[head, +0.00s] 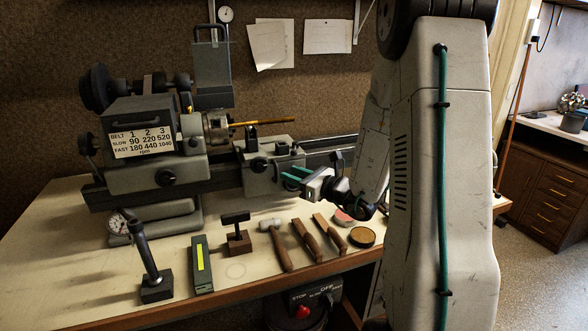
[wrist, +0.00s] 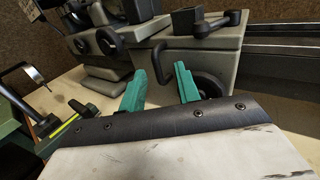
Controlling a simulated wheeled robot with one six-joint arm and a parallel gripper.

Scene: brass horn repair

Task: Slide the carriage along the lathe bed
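The grey lathe carriage (head: 268,165) sits on the lathe bed (head: 325,154), right of the chuck. In the wrist view the carriage (wrist: 228,50) fills the upper right. A dark curved handle (wrist: 158,62) on its front shows between my fingers. My gripper (head: 294,176) is at the carriage front. In the wrist view its green fingers (wrist: 160,75) are apart, with a gap on each side of the handle. I cannot tell whether the handle lies within their reach in depth. A dark round wheel (wrist: 207,85) is partly hidden behind the right finger.
The grey headstock (head: 150,130) with a speed plate stands left. A brass rod (head: 262,122) extends from the chuck over the carriage. The bed right of the carriage looks clear.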

